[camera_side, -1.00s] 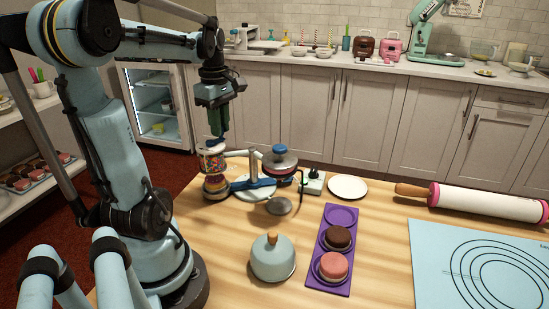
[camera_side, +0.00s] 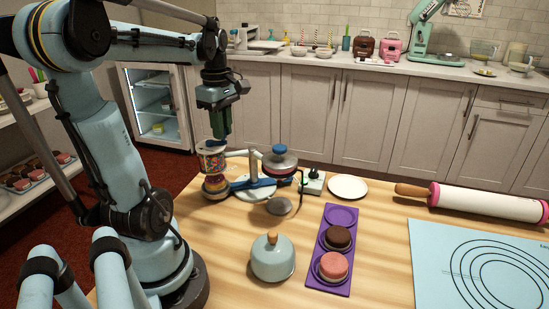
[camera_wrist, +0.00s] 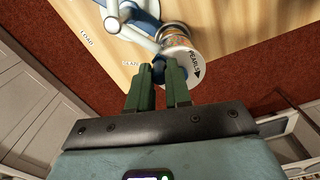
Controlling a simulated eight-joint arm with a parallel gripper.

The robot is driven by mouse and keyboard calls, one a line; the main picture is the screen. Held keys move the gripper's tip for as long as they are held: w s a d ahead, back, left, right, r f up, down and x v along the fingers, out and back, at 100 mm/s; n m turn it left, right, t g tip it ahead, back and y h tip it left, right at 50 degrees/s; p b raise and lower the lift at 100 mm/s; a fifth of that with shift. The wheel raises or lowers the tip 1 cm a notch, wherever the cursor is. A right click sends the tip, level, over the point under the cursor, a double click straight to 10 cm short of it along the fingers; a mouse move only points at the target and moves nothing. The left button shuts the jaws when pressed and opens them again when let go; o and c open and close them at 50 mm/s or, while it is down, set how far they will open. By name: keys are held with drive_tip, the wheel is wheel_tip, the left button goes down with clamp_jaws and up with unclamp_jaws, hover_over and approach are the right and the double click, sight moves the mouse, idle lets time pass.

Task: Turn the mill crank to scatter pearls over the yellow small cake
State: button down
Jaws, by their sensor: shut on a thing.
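My gripper (camera_side: 218,140) points down over the pearl mill, a clear jar of coloured pearls (camera_side: 213,161) at the left of the turntable station. Its green fingers are shut on the blue crank knob (camera_wrist: 158,73), seen between the fingertips in the wrist view. The mill's round top (camera_wrist: 190,58), marked PEARLS, lies just beyond the fingers there. A small cake (camera_side: 215,185) sits directly below the jar in the side view. It looks yellowish with a darker band. Its top is hidden by the jar, so I cannot tell whether pearls lie on it.
The blue-and-white turntable station (camera_side: 262,192) continues right to a domed head (camera_side: 280,163). A purple tray (camera_side: 341,216) holds a brown cake (camera_side: 338,238) and a pink cake (camera_side: 333,266). A pale-blue dome (camera_side: 272,260) stands in front. A white plate (camera_side: 347,187) lies behind the tray.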

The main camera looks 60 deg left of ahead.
sight(214, 150)
drive_tip(key=shift+s+d, duration=0.35)
drive_tip(key=shift+d, duration=0.1)
drive_tip(key=shift+s+d, duration=0.4)
drive_tip(key=shift+s, duration=0.25)
drive_tip(key=shift+s+d, duration=0.15)
drive_tip(key=shift+s, duration=0.35)
